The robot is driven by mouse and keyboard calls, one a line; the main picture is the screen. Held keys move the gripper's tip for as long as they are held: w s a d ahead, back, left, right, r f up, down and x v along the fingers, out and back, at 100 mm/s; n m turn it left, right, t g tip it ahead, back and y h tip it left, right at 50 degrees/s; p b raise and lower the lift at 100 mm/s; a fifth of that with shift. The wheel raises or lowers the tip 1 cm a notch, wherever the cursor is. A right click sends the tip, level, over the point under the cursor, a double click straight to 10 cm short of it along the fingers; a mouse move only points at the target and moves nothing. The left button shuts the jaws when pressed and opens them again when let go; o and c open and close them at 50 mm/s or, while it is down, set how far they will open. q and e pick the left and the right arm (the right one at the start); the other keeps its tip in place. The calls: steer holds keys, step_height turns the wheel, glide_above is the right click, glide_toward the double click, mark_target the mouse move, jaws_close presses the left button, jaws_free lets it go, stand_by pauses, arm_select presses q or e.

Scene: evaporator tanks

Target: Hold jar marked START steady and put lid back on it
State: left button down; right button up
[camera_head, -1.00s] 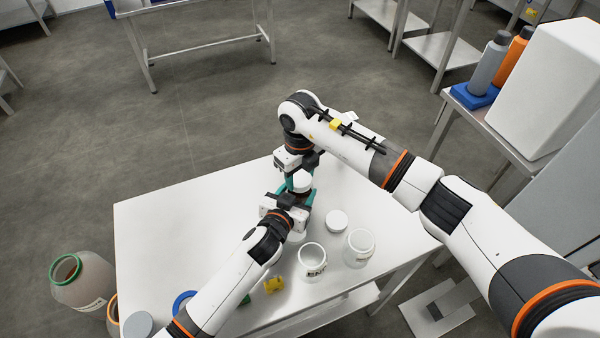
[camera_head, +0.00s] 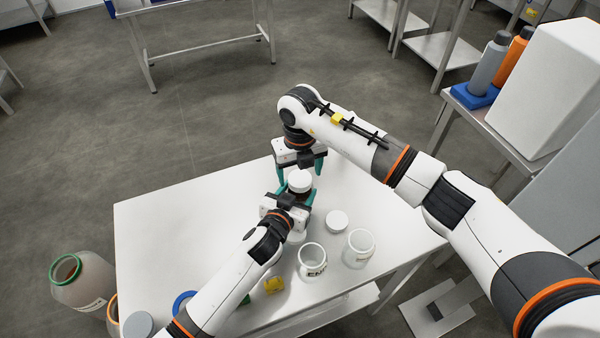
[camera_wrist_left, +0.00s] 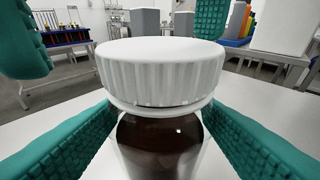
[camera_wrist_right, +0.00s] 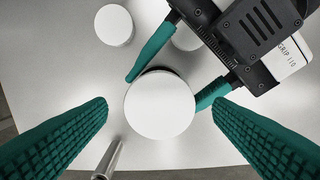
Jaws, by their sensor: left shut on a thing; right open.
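The jar with dark brown contents (camera_wrist_left: 160,150) stands upright in the left wrist view; no START mark shows on the side I see. My left gripper (camera_head: 299,195) is shut around it just below the neck. A white ribbed lid (camera_wrist_left: 162,72) sits on the jar's mouth, with a thin gap visible above the neck ring; I cannot tell if it is fully tightened. It also shows in the head view (camera_head: 300,182) and from above in the right wrist view (camera_wrist_right: 160,104). My right gripper (camera_head: 301,172) is open above the lid, its fingers apart from it.
A loose white lid (camera_head: 337,220), an empty jar marked END (camera_head: 312,262) and another clear jar (camera_head: 359,247) stand on the white table (camera_head: 160,230) near the left gripper. A yellow item (camera_head: 274,285) lies nearby. The table's left part is clear.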

step_height(320, 180, up, 11)
steer(key=shift+f, duration=0.2)
arm_select(q)
steer(key=shift+c, duration=1.6)
jaws_free()
steer(key=shift+s, duration=0.1)
steer(key=b+v, duration=0.1)
steer(key=v, duration=1.1)
arm_select(e)
steer(key=shift+f, duration=0.65)
arm_select(q)
steer(key=shift+d+r, duration=0.1)
arm_select(e)
steer(key=shift+r, duration=0.1)
